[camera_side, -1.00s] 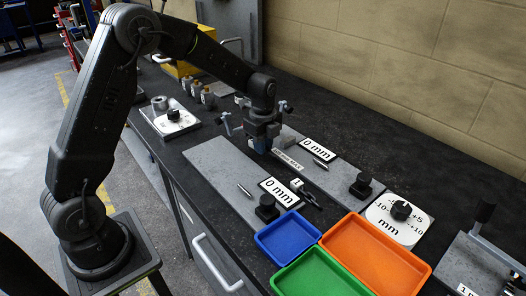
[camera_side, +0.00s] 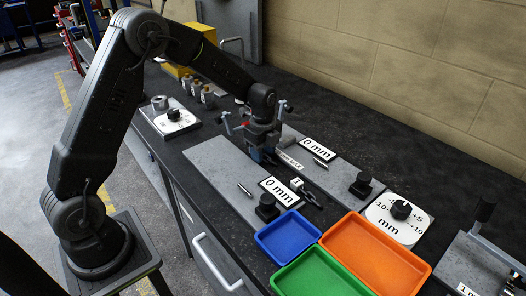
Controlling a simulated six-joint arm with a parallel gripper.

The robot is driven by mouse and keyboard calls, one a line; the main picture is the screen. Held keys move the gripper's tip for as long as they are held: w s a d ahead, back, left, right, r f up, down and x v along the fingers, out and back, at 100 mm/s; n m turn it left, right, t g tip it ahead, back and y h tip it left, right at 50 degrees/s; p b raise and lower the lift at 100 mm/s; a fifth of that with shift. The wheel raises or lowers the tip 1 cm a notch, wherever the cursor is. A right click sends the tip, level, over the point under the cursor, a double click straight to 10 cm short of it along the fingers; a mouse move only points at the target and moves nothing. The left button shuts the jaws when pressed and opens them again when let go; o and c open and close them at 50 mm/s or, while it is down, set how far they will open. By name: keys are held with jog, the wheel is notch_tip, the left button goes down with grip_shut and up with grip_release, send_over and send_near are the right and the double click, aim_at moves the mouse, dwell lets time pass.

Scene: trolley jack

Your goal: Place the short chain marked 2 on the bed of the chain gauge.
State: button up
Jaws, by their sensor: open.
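My gripper (camera_side: 263,156) is open and points down, low over the strip between two grey plates. The left grey plate (camera_side: 214,164) carries a "0 mm" label (camera_side: 280,191), a small metal pointer and a black knob. The right grey plate (camera_side: 338,177) carries another "0 mm" label (camera_side: 318,149), a pointer and a knob. A label ending in "MAX" (camera_side: 289,161) lies between them. I cannot tell which plate is the chain gauge bed. A short dark chain with a white tag (camera_side: 297,184), seemingly marked 1, lies between the plates. I cannot make out the chain marked 2; my gripper may hide it.
Blue (camera_side: 262,247), orange (camera_side: 414,275) and green (camera_side: 300,287) trays stand at the front. A round "mm" dial (camera_side: 388,228) is right of the right plate. Another dial plate (camera_side: 156,123) and several small cylinders (camera_side: 197,88) are at the far left.

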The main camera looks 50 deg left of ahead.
notch_tip(320, 180, up, 14)
jog(key=s+d+r+n+t, duration=0.25)
jog(key=s+r+n, duration=0.2)
jog(key=s, duration=0.25)
jog(key=s+d+n+t, duration=0.1)
jog(key=s+d+n, duration=0.1)
jog(key=s+n, duration=0.4)
jog(key=s+d+r+n+t, duration=0.1)
jog(key=s+n, duration=0.4)
jog(key=s, duration=0.6)
jog(key=shift+s+d+r+n+t, duration=0.35)
jog(key=shift+s+d+t, duration=0.1)
jog(key=shift+d, duration=0.8)
jog(key=shift+s+d+f+n, duration=0.1)
jog(key=shift+s+f+n, duration=0.2)
jog(key=shift+s+n, duration=0.1)
jog(key=shift+c, duration=1.1)
jog(key=shift+w, duration=0.15)
